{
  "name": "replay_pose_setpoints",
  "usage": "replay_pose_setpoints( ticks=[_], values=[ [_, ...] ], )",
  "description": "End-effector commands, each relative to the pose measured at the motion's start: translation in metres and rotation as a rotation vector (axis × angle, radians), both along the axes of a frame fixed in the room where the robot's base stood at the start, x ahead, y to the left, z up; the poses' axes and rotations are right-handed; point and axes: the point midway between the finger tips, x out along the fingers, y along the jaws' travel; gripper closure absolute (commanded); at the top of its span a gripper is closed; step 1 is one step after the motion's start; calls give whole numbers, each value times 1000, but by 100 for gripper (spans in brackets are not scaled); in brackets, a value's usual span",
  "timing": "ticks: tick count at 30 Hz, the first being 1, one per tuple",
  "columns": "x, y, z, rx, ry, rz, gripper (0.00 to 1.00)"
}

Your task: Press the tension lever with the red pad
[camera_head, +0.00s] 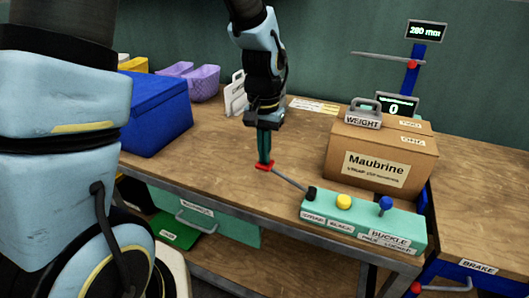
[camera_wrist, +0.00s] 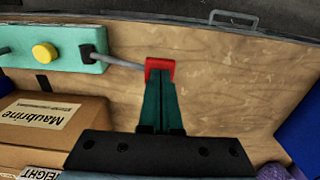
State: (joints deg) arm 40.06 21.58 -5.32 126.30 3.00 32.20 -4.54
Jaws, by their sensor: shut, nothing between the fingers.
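A thin grey lever (camera_head: 290,181) runs from a black mount on the left end of the teal control box (camera_head: 345,222) to a red pad (camera_head: 268,168). My gripper (camera_head: 264,159) is shut, pointing down, with its dark green fingertips right at the pad. In the wrist view the red pad (camera_wrist: 160,65) shows just beyond the fingertips (camera_wrist: 160,80), and the lever (camera_wrist: 125,62) runs left to the teal box (camera_wrist: 70,50). Fingers and pad look to be touching or nearly so; the fingertips hide part of the pad.
The box carries a yellow button (camera_head: 344,201) and a blue knob (camera_head: 385,203). Behind it stands a cardboard box (camera_head: 380,155) with a grey weight (camera_head: 362,118) on top. A blue bin (camera_head: 155,112) stands at left. The bench's front edge runs close to the pad.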

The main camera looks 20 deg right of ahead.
Motion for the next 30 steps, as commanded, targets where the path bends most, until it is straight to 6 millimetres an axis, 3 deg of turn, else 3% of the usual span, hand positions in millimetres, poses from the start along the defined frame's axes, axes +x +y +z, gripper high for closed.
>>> replay_pose_setpoints(
  ticks=[18,30],
  values=[
    [14,15,-38,-185,174,6,100],
    [18,20,-65,-179,169,1,100]
  ],
)
